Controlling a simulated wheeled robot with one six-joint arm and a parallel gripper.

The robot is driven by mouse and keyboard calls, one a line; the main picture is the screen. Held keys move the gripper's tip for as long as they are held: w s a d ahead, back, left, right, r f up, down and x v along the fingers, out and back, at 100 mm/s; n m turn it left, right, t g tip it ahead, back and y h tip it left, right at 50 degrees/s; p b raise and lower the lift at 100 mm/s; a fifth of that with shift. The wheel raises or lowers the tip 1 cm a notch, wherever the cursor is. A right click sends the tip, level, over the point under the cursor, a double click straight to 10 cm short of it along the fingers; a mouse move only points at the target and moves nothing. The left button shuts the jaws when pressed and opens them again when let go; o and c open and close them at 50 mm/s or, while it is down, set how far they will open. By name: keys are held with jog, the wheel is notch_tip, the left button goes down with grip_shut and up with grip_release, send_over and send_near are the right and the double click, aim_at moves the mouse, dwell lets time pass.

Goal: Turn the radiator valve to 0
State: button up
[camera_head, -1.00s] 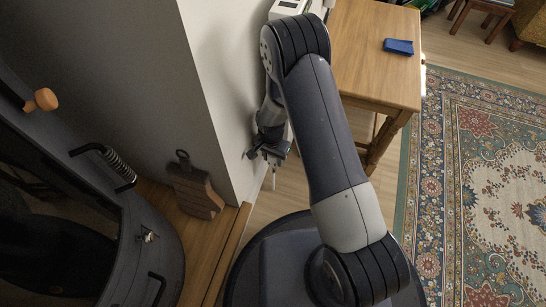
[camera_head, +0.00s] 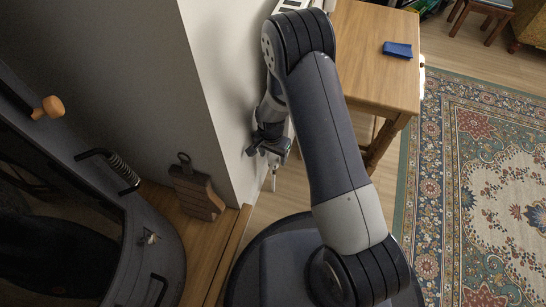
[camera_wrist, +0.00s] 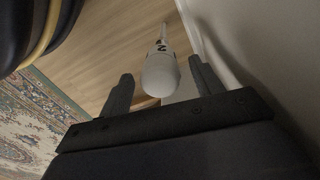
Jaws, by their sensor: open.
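The white radiator valve (camera_wrist: 161,75) shows in the wrist view as a rounded knob with a dark mark on its collar. A thin pale stem runs from it towards the wooden floor. My gripper (camera_wrist: 161,70) is open, with one finger on each side of the knob.
The white wall (camera_head: 225,90) is close beside my gripper. A wooden table (camera_head: 375,65) with a blue object (camera_head: 397,50) stands to the right. A dark stove (camera_head: 150,235) and a wooden board (camera_head: 197,190) are at left. A patterned rug (camera_head: 480,190) covers the floor at right.

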aim_at(273, 155)
notch_tip(273, 155, up, 8)
jog(key=shift+w+a+f+p, duration=0.1)
jog(key=shift+f+p, duration=0.1)
jog(key=shift+p, duration=0.9)
jog(key=f+b, duration=0.4)
jog(key=f, duration=0.7)
jog(key=shift+d, duration=0.2)
jog(key=shift+r+n, duration=0.1)
jog(key=shift+n, duration=0.2)
